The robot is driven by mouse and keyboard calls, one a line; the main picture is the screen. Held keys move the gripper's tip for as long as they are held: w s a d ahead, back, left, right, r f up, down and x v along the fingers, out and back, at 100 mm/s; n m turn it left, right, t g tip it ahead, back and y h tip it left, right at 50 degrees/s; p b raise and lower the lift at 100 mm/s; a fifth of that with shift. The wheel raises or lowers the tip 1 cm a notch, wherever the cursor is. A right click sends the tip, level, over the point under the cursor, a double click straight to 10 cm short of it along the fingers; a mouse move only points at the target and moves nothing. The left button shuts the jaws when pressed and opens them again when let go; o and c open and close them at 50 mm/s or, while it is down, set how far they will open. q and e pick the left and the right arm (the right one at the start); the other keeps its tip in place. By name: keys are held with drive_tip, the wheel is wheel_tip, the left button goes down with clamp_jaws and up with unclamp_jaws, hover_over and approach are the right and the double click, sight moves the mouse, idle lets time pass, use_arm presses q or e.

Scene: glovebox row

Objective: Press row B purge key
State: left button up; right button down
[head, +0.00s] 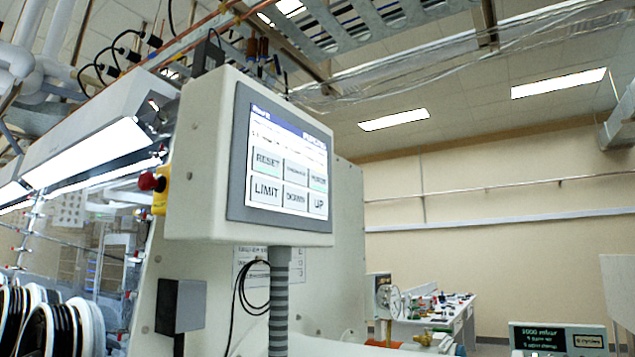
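A control panel (200,160) with a lit touchscreen (285,140) stands on a ribbed grey post (278,300) left of the middle. The screen has two rows of keys. The upper row has a RESET key (267,162), a middle key (296,171) with a blurred label, and a right key (317,179) whose label is blurred but may read PURGE. The lower row has LIMIT (266,191), DOWN (295,198) and UP (318,204). The screen's title is too small to read, so I cannot tell which row it serves. Neither gripper is in view.
A red stop button (149,181) on a yellow base projects from the panel's left side. A grey box (180,306) is below it. Glovebox ports (60,325) line the lower left. A cluttered bench (432,318) and a green display (543,339) are at the lower right.

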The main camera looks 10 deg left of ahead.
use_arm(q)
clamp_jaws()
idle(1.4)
